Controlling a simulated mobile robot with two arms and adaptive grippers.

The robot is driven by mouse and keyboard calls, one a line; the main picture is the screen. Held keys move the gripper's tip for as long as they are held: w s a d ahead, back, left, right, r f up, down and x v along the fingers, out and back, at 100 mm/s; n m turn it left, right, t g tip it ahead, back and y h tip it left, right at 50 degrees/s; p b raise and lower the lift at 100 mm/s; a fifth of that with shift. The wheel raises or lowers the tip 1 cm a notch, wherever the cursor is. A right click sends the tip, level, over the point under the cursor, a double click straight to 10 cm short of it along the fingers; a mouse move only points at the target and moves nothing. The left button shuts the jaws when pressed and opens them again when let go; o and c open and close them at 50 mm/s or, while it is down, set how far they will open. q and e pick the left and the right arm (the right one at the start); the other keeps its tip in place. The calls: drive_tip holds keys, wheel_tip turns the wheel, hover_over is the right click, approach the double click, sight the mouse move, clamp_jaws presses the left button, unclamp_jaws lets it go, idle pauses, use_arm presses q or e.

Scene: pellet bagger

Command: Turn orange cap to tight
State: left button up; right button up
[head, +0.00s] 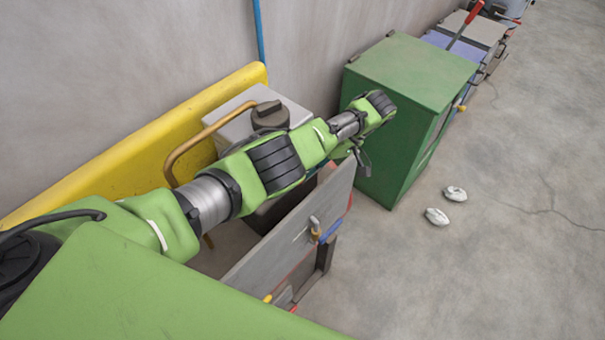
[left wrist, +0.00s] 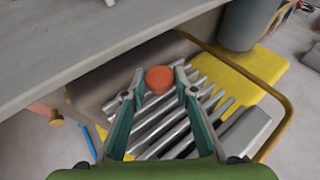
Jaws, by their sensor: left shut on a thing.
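The orange cap (left wrist: 159,80) shows in the left wrist view, round and seen from its end, between the fingertips of my left gripper (left wrist: 160,88). The gripper is shut on it, with a finger on each side. In the head view my left arm reaches across from the lower left, and the gripper (head: 361,155) is mostly hidden behind its own wrist. The cap cannot be made out in the head view. How tight the cap sits cannot be told. My right gripper is in neither view.
A grey panel (head: 285,240) stands close by my left arm. A green cabinet (head: 415,70) stands beyond the wrist. A yellow barrier (head: 130,150) and a bent brown pipe (head: 188,146) lie behind the arm. Two white lumps (head: 437,216) lie on otherwise open floor at right.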

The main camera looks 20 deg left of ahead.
use_arm(q)
drive_tip(key=o, duration=1.1)
